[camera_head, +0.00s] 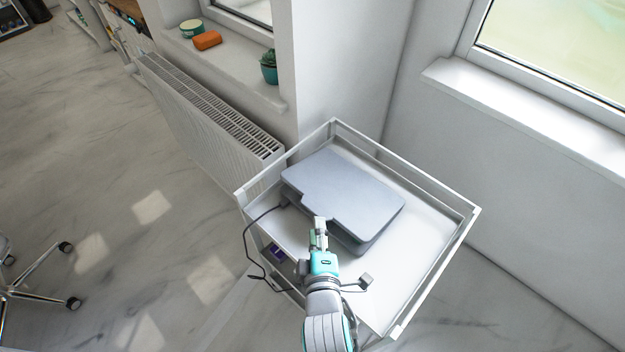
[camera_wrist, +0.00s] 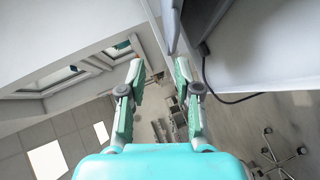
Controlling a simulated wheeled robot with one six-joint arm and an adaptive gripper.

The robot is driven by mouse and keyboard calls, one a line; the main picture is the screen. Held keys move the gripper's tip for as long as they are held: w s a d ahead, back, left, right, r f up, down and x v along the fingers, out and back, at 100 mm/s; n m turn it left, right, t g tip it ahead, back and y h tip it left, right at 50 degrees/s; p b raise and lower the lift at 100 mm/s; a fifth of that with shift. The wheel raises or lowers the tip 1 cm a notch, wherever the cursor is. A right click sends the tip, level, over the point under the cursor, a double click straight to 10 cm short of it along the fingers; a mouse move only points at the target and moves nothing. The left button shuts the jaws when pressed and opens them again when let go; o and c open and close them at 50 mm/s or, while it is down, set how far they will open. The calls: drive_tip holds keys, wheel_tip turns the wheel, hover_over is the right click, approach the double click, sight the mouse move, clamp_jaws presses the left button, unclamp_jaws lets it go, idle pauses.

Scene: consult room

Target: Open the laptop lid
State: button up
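The grey laptop (camera_head: 345,190) lies on the top shelf of a white trolley (camera_head: 430,270). Its lid looks down or nearly down; I cannot tell whether there is a small gap under it. My gripper (camera_head: 320,228) is at the laptop's near edge, beside a notch in the lid's outline. In the wrist view my gripper (camera_wrist: 160,72) has its two fingers apart with nothing clearly held between them. Part of the laptop (camera_wrist: 203,20) shows there as dark and grey slabs at the top, beyond the right finger. Whether a finger touches it is unclear.
A black cable (camera_head: 247,240) runs from the laptop's left side over the trolley edge. A small grey block (camera_head: 366,280) lies right of my wrist. The trolley has a raised rim (camera_head: 460,225). A radiator (camera_head: 205,115) and walls stand close behind.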

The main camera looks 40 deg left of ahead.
sight(313, 202)
drive_tip(key=x, duration=1.1)
drive_tip(key=shift+a, duration=0.1)
drive_tip(key=shift+c, duration=0.2)
clamp_jaws()
drive_tip(key=shift+o, duration=0.2)
unclamp_jaws()
drive_tip(key=shift+s, duration=0.1)
drive_tip(key=v, duration=1.2)
